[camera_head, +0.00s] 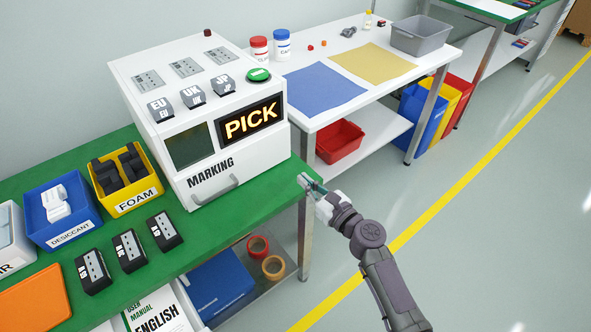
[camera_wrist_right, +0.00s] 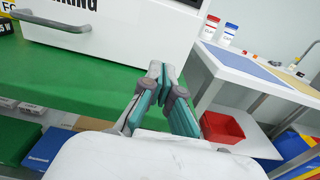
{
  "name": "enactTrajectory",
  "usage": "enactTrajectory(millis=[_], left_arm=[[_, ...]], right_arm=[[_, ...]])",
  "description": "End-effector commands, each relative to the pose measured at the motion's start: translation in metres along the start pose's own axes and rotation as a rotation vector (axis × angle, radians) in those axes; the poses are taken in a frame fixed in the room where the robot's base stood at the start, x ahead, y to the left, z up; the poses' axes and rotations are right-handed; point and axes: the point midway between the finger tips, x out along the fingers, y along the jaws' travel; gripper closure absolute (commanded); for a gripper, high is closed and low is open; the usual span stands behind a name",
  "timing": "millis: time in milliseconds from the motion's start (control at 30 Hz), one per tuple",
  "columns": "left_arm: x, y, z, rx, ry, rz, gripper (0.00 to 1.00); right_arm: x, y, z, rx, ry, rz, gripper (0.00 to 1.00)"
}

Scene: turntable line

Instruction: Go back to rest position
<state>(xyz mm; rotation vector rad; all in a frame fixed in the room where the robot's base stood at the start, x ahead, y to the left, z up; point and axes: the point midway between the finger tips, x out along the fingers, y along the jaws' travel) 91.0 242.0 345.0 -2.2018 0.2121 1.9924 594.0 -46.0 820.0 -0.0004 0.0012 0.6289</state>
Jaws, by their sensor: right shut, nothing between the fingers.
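My right gripper (camera_head: 312,187) is shut and empty near the right end of the green table (camera_head: 262,203). In the right wrist view its fingers (camera_wrist_right: 164,88) meet at the tips with nothing between them. The white marking machine (camera_head: 276,150) stands on the table to the left of the gripper, with a lit PICK display and a handled front. The gripper is apart from the machine's drawer handle (camera_head: 215,190). My left gripper is not in view.
A blue desiccant bin (camera_head: 45,229) and a yellow foam bin (camera_head: 148,197) stand on the green table with several black blocks in front. A white table (camera_head: 320,122) with blue and yellow mats stands behind. A red bin (camera_head: 340,141) is on its lower shelf. Floor at right is clear.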

Motion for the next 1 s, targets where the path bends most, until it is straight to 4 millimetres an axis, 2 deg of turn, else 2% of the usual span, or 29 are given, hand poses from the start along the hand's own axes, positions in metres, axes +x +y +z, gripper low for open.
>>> enactTrajectory(millis=[100, 367, 467, 567, 667, 700, 800, 867, 900, 967, 1000], left_arm=[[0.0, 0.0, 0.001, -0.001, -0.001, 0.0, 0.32], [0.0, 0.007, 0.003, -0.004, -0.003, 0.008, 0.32], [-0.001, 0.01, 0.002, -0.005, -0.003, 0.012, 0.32], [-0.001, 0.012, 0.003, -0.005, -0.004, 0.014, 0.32], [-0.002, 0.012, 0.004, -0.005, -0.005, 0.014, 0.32], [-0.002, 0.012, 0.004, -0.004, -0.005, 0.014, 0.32], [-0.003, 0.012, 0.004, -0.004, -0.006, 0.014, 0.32], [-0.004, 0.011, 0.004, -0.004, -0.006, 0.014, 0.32], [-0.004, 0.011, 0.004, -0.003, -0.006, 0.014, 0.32], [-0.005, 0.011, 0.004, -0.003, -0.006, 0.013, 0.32], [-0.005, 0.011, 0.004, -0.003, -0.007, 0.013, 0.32]], right_arm=[[-0.014, 0.0, -0.001, 0.0, 0.001, 0.0, 1.0], [-0.02, 0.0, -0.002, -0.003, 0.003, 0.0, 1.0], [-0.024, 0.0, -0.018, -0.05, 0.041, -0.005, 1.0], [-0.035, 0.001, -0.062, -0.189, 0.144, -0.006, 1.0], [-0.059, 0.004, -0.127, -0.412, 0.303, 0.023, 1.0], [-0.073, 0.007, -0.156, -0.513, 0.372, 0.049, 1.0], [-0.113, 0.015, -0.222, -0.761, 0.533, 0.149, 1.0], [-0.141, 0.022, -0.258, -0.909, 0.619, 0.231, 1.0], [-0.161, 0.027, -0.282, -1.005, 0.672, 0.297, 1.0], [-0.193, 0.036, -0.314, -1.147, 0.741, 0.41, 1.0], [-0.215, 0.042, -0.334, -1.239, 0.779, 0.493, 1.0]])
